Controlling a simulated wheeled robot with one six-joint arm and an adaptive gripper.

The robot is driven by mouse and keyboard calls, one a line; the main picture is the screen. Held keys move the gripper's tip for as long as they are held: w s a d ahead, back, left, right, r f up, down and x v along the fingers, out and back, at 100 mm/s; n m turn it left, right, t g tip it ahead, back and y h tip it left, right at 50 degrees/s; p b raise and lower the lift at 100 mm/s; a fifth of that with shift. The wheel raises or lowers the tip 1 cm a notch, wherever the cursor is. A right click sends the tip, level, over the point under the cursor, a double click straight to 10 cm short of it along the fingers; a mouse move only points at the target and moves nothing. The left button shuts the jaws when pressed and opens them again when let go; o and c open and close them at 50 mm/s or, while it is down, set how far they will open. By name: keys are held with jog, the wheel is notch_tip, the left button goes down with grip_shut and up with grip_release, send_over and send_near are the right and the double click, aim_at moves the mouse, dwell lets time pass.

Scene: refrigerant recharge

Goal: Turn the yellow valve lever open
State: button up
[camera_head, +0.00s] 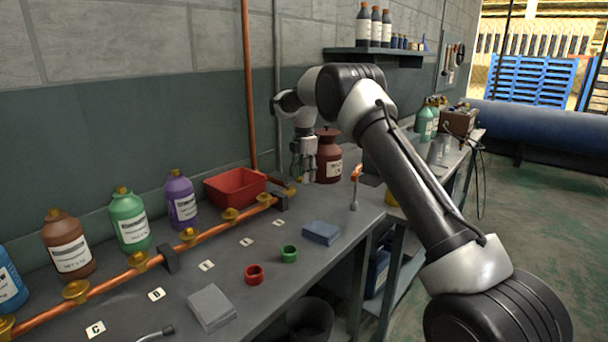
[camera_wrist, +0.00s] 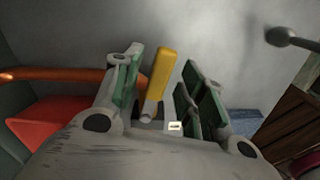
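The yellow valve lever (camera_wrist: 160,75) shows in the wrist view as a flat yellow handle on a grey stem. It stands between the green-padded fingers of my gripper (camera_wrist: 160,88). The fingers are apart, with a narrow gap showing on each side of the lever, so my gripper is open around it. In the head view my gripper (camera_head: 305,172) points down near the right end of the copper pipe (camera_head: 215,228). I cannot make out the lever there.
A red bin (camera_head: 236,187) is left of my gripper and a dark red jug (camera_head: 328,158) stands close behind it. An orange-handled tool (camera_head: 355,187) is to the right. Several bottles line the wall. A blue block (camera_head: 321,233) lies on the bench (camera_head: 335,268).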

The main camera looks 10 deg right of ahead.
notch_tip(320, 180, up, 12)
dwell(0.6)
